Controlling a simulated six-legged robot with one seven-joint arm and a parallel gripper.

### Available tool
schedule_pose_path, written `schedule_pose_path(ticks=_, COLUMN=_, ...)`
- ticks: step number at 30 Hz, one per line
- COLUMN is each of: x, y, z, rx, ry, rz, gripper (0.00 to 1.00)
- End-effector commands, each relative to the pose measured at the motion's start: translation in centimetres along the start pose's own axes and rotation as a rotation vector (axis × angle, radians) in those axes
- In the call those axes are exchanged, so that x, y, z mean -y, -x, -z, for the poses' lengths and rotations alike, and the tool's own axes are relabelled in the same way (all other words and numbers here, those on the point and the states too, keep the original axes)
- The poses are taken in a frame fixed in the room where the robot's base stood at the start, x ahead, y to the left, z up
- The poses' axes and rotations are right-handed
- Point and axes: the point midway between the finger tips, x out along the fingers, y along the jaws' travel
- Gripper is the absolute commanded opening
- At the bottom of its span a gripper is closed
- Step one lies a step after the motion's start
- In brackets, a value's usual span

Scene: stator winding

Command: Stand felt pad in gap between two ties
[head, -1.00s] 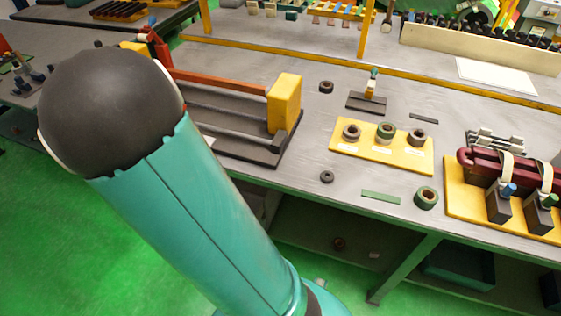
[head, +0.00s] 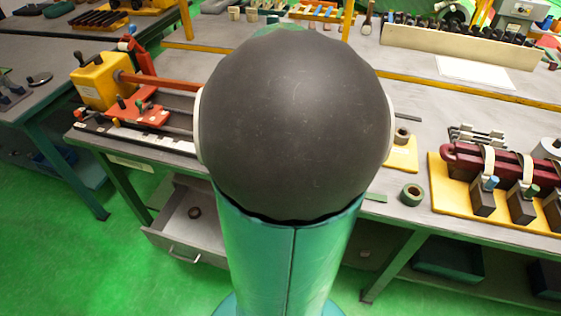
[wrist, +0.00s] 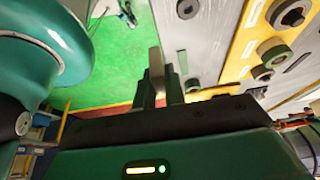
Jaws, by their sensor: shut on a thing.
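The gripper is hidden in the head view behind my own arm. At the right of the head view a dark red coil (head: 462,152) lies on a yellow board. Two pale ties (head: 487,160) (head: 529,168) wrap around it, with a gap of red coil between them. The coil and ties are not recognisable in the wrist view.
A green tape roll (head: 411,194) sits near the table's front edge, left of the coil board (head: 440,190). A green strip (wrist: 183,62) and a yellow board with several rings (wrist: 245,45) show in the wrist view. Dark blocks (head: 483,202) stand before the coil.

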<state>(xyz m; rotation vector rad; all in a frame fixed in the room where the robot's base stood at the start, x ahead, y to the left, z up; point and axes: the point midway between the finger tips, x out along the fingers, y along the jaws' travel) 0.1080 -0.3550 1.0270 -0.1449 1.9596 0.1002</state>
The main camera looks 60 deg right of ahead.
Motion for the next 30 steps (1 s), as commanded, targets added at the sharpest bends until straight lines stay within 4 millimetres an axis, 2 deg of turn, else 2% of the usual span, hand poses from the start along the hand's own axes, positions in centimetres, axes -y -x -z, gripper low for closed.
schedule_pose_path(ticks=13, x=5.4, y=-1.1, z=-6.9, rx=-0.004, ry=0.005, rz=0.002, gripper=0.00)
schedule_pose_path(ticks=21, x=7.8, y=-4.1, z=-11.0, rx=-0.003, ry=0.006, rz=0.001, gripper=0.00)
schedule_pose_path(ticks=30, x=8.7, y=-5.8, z=-12.9, rx=-0.002, ry=0.007, rz=0.001, gripper=0.00)
